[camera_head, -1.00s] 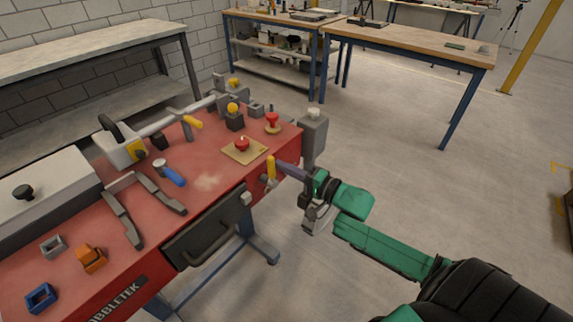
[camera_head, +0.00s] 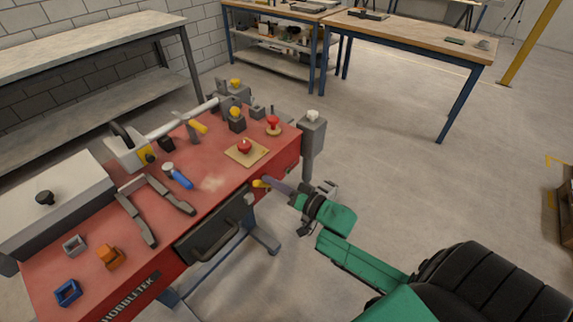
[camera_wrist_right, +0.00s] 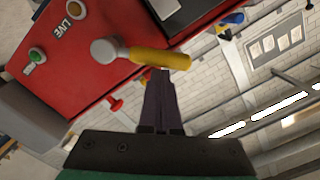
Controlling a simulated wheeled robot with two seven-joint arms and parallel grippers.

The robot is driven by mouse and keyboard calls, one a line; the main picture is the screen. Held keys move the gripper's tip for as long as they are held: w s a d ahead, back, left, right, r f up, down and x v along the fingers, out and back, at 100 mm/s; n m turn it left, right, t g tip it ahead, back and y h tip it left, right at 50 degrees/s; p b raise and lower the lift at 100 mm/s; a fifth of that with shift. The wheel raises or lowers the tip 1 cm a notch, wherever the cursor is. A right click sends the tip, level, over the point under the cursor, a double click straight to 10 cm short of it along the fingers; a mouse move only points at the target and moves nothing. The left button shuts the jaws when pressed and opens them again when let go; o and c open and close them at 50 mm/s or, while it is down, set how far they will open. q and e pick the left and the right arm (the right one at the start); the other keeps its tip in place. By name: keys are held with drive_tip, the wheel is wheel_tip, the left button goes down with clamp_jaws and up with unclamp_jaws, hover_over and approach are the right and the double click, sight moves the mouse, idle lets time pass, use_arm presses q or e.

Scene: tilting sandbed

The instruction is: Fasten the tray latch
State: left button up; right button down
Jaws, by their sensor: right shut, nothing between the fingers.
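The tray latch is a yellow handle (camera_head: 260,183) on the red front of the bench, at the upper right of the dark grey tray (camera_head: 213,233). In the right wrist view the yellow handle (camera_wrist_right: 160,58) lies nearly level in the picture and runs from a round grey pivot (camera_wrist_right: 104,51). My right gripper (camera_head: 268,182) is shut and empty, with its fingertips at the handle. The tray looks pushed in. My left gripper is out of view.
A grey post (camera_head: 311,140) stands at the bench's right corner, close to my right arm. The floor to the right is clear.

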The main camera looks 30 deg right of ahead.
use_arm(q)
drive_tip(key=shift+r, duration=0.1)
use_arm(e)
drive_tip(key=a+f+n, duration=0.1)
drive_tip(key=n, duration=0.1)
drive_tip(key=s+a+f+n, duration=0.1)
drive_tip(key=n, duration=0.1)
drive_tip(key=a+f+n, duration=0.1)
drive_tip(key=f+n, duration=0.1)
drive_tip(key=n, duration=0.1)
drive_tip(key=shift+s+a+h, duration=0.1)
drive_tip(key=shift+s+h, duration=0.05)
drive_tip(key=shift+h, duration=0.15)
drive_tip(key=shift+f, duration=0.15)
idle(0.3)
